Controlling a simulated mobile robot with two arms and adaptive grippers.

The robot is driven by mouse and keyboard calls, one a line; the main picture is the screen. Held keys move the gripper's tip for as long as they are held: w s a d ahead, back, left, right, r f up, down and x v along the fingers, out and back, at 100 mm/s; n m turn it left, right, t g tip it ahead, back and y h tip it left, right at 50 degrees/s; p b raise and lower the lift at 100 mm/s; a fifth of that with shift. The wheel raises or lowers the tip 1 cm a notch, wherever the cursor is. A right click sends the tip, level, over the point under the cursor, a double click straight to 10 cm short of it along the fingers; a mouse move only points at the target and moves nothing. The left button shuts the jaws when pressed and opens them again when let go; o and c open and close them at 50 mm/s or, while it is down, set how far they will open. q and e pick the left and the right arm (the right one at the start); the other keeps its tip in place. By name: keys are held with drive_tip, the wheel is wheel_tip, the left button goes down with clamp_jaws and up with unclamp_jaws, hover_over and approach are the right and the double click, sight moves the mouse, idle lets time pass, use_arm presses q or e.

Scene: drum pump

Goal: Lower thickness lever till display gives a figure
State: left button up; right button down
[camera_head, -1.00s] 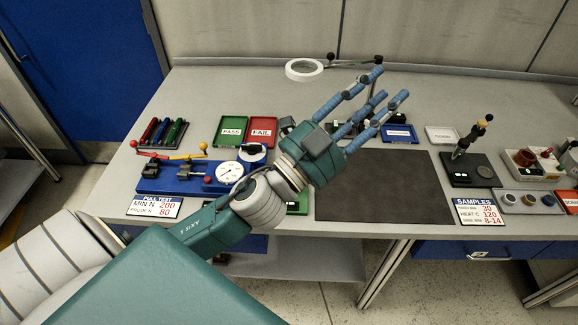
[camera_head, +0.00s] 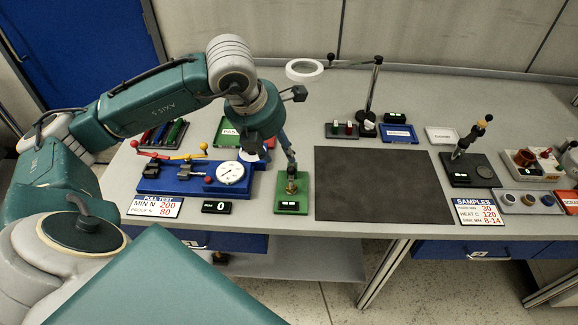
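My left gripper (camera_head: 280,160) points down from above, over the back of a small green stand (camera_head: 291,207). Its blue fingers look spread, with nothing clearly between them. The stand has a short brass-coloured upright part (camera_head: 292,183) and a small dark display (camera_head: 289,205) with pale marks too small to read. The fingertips are close to the upright part; I cannot tell whether they touch it. At the right, a black stand (camera_head: 459,178) carries a tilted lever (camera_head: 468,142) with a wooden knob and a round plate. I cannot tell for sure which is the thickness lever. My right gripper is not in view.
The blue pull tester (camera_head: 165,184) with its white dial (camera_head: 230,173) stands left of the green stand, with a black display (camera_head: 216,207) reading 0 in front. A dark mat (camera_head: 385,185) lies clear to the right. A magnifier on a post (camera_head: 372,95) stands behind.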

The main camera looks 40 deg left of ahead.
sight(290, 169)
use_arm(q)
drive_tip(key=p+x, duration=0.1)
drive_tip(key=x, duration=0.3)
drive_tip(key=p+x, duration=0.1)
drive_tip(key=x, duration=0.3)
drive_tip(key=shift+w+d+f, duration=0.1)
drive_tip(key=shift+d+f, duration=0.1)
drive_tip(key=shift+f, duration=0.1)
drive_tip(key=shift+p+x, duration=0.35)
drive_tip(key=shift+x, duration=0.55)
clamp_jaws()
